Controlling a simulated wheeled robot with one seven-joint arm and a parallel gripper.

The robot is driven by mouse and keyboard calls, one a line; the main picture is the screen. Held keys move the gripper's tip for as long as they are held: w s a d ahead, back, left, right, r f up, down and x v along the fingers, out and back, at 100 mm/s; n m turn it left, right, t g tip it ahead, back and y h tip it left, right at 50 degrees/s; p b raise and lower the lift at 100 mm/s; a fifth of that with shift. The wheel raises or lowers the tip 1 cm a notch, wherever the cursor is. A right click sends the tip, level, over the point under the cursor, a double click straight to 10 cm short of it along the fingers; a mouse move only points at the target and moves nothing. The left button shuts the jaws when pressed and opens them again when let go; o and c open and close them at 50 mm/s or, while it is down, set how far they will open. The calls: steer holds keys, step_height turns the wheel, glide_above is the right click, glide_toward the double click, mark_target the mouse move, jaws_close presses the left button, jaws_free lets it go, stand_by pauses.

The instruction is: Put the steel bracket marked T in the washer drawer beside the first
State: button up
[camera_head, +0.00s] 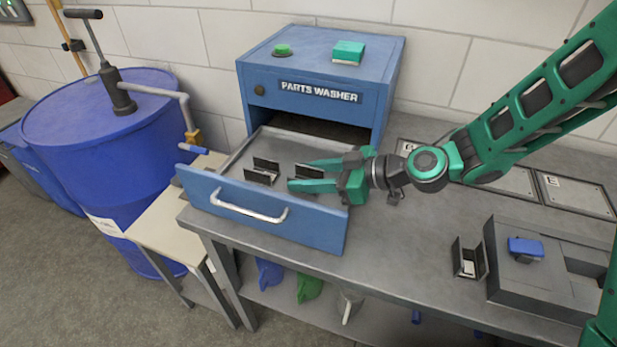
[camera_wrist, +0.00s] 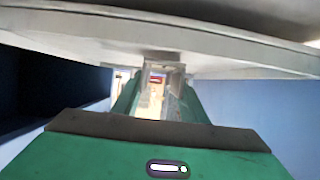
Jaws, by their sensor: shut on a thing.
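The washer drawer (camera_head: 268,213) is blue-fronted with a grey inside and stands pulled out of the parts washer (camera_head: 318,85). A dark steel bracket (camera_head: 262,171) sits inside it, left of my gripper. My gripper (camera_head: 302,174) has green fingers and reaches into the drawer from the right. It is shut on a second steel bracket (camera_head: 309,171), just right of the first with a small gap. The fingers hide part of the held bracket and I cannot read its mark. In the wrist view my gripper (camera_wrist: 158,88) shows a grey piece between its fingers.
Another bracket (camera_head: 468,262) stands on the bench beside a grey fixture block (camera_head: 535,285) with a blue part on it. Marked plates (camera_head: 575,195) lie along the back right. A blue drum (camera_head: 100,115) with a pump stands left. The middle of the bench is clear.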

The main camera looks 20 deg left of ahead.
steer(key=shift+f, duration=0.45)
steer(key=o, duration=1.3)
steer(key=shift+d, duration=0.1)
steer(key=v, duration=1.2)
steer(key=shift+r, duration=0.1)
